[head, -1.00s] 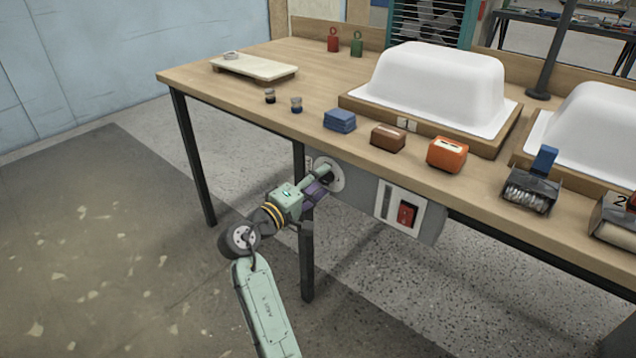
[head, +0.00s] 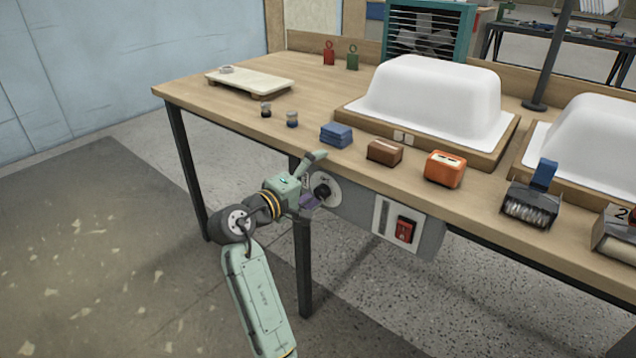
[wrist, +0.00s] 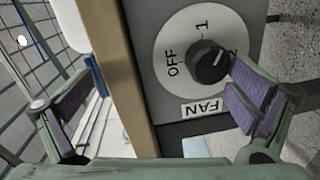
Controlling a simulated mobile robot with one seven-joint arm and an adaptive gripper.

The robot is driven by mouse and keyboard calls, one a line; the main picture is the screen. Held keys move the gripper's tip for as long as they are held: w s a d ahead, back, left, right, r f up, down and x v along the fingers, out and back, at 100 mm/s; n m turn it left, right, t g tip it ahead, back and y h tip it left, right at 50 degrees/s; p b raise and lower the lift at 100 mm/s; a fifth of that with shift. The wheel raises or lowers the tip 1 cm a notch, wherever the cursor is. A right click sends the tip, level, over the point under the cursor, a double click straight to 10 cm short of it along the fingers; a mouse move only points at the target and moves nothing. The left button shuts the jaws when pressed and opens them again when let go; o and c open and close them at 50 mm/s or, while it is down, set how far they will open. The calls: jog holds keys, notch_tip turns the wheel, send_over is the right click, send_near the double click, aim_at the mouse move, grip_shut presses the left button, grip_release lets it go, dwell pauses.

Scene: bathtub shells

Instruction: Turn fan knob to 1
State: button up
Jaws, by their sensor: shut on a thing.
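The fan knob is a round black knob (wrist: 207,62) on a light dial plate marked OFF, 1 and 2. The white line on the knob points toward the 2, which a finger partly covers. In the head view the knob (head: 323,190) is on the grey panel under the table's front edge. In the head view my gripper (head: 313,180) is in front of the dial.
The wooden tabletop edge (head: 260,142) is just above the dial. A red switch (head: 404,229) is on the panel to the right. Blue blocks (head: 336,135), a brown box (head: 384,152) and an orange toaster-like object (head: 445,169) stand near the table's front edge. A fan (head: 430,30) stands behind.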

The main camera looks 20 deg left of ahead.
jog(key=shift+s+a+r, duration=0.1)
jog(key=shift+s+r, duration=0.05)
jog(key=shift+r, duration=0.35)
jog(key=shift+s+a+r, duration=0.1)
jog(key=shift+s+r, duration=0.05)
jog(key=shift+r, duration=0.3)
jog(key=shift+c, duration=0.6)
jog(key=shift+s, duration=0.2)
jog(key=shift+c, duration=0.2)
jog(key=shift+s+a, duration=0.15)
jog(key=shift+c, duration=0.4)
jog(key=shift+s+a+r, duration=0.1)
jog(key=shift+s+r, duration=0.25)
jog(key=shift+s, duration=0.5)
jog(key=c, duration=0.5)
jog(key=shift+o, duration=0.2)
jog(key=f+p+v, duration=0.2)
jog(key=p+v, duration=0.1)
jog(key=v, duration=0.6)
jog(key=shift+s, duration=0.5)
jog(key=shift+f, duration=0.1)
jog(key=shift+p, duration=0.45)
